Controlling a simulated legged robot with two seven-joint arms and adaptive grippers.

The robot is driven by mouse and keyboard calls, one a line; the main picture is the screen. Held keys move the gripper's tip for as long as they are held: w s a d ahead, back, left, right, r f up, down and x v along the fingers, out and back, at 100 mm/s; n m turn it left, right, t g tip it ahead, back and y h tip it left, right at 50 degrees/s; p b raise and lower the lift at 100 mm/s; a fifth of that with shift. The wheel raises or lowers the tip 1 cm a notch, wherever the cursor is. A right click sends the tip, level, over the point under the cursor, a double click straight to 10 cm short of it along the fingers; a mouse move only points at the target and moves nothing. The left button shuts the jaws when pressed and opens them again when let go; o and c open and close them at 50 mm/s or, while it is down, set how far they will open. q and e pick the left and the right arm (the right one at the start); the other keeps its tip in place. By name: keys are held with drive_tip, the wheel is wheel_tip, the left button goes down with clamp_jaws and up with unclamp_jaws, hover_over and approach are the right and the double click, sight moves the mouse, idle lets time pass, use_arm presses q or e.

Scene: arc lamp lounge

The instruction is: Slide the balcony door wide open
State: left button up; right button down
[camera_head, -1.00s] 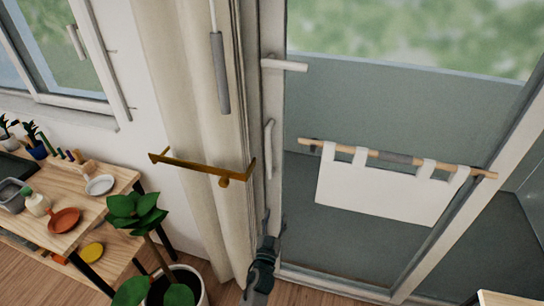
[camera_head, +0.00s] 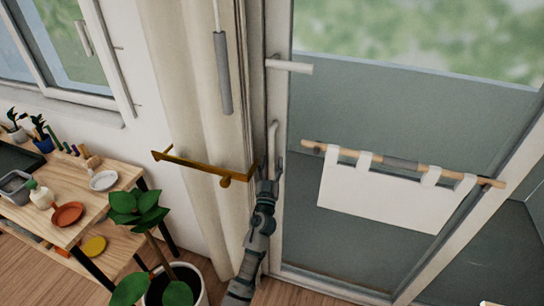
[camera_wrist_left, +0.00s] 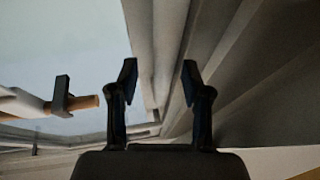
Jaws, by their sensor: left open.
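The balcony door (camera_head: 278,95) is a large glass panel in a pale frame, with its left stile beside the curtain; it looks shut. A curved, upright pull handle (camera_head: 272,140) is on that stile, below a pale lever (camera_head: 289,66). My left gripper (camera_head: 271,168) points up at the lower end of the pull handle, with its fingers on either side of it. In the left wrist view the left gripper (camera_wrist_left: 159,78) is open, with a pale upright strip between its fingers. I cannot tell whether they touch the handle. My right gripper is not in view.
A beige curtain (camera_head: 185,80) and a brass bracket (camera_head: 205,166) are just left of the stile. A wooden rod with white cloth (camera_head: 385,190) hangs across the glass. A potted plant (camera_head: 140,212) and a wooden shelf (camera_head: 125,178) stand at left.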

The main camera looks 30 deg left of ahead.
sight(270, 160)
use_arm(q)
drive_tip(key=shift+x, duration=1.1)
drive_tip(key=shift+w+a, duration=0.15)
drive_tip(key=shift+w, duration=0.05)
drive_tip(key=shift+a+f, duration=0.1)
drive_tip(key=shift+a, duration=0.25)
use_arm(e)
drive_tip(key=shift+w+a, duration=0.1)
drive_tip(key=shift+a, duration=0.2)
use_arm(q)
drive_tip(key=shift+d, duration=0.25)
clamp_jaws()
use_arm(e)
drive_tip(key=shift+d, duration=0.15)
